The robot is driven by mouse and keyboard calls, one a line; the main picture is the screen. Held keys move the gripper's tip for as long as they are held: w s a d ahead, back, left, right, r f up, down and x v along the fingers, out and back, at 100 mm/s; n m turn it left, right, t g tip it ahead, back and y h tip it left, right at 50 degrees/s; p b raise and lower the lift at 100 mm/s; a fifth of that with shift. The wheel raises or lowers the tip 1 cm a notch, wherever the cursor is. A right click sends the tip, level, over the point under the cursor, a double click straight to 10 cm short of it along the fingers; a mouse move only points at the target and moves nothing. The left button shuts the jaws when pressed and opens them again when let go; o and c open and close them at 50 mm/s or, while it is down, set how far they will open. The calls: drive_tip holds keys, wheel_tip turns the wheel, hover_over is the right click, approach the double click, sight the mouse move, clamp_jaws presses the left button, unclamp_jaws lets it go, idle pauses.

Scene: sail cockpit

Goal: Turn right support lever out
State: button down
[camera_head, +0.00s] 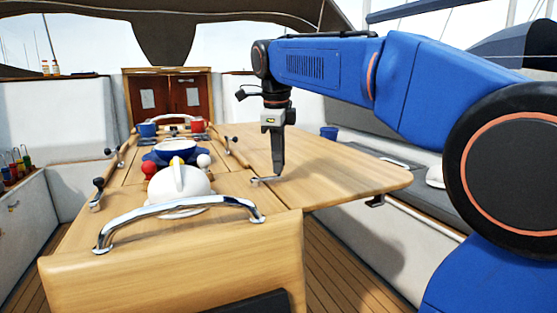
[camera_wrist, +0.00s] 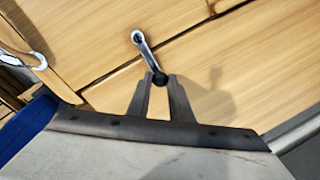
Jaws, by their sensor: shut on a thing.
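The right support lever is a small chrome lever (camera_head: 264,180) lying near the front end of the seam between the table's middle and its raised right leaf (camera_head: 345,168). In the wrist view the lever (camera_wrist: 145,50) has a round chrome pivot end on the far side of the seam. Its arm crosses the dark seam toward the leaf and ends in a dark knob. My gripper (camera_head: 279,178) points down and is shut on that knob end. In the wrist view both fingertips (camera_wrist: 159,82) close on the knob and hide part of it.
A chrome handrail (camera_head: 180,207) arches over the table's front left of my gripper. A white domed compass housing (camera_head: 180,190) stands behind it. Other black-knobbed levers (camera_head: 97,190) stand along the table edges. Blue and red cups (camera_head: 197,125) sit farther back. The leaf is clear.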

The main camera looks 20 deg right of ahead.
drive_tip(key=c, duration=1.6)
unclamp_jaws()
drive_tip(key=s+r, duration=0.1)
drive_tip(key=r, duration=0.4)
drive_tip(key=s+a+r, duration=0.1)
drive_tip(key=r, duration=0.5)
drive_tip(key=s+a+r, duration=0.1)
drive_tip(key=r, duration=0.5)
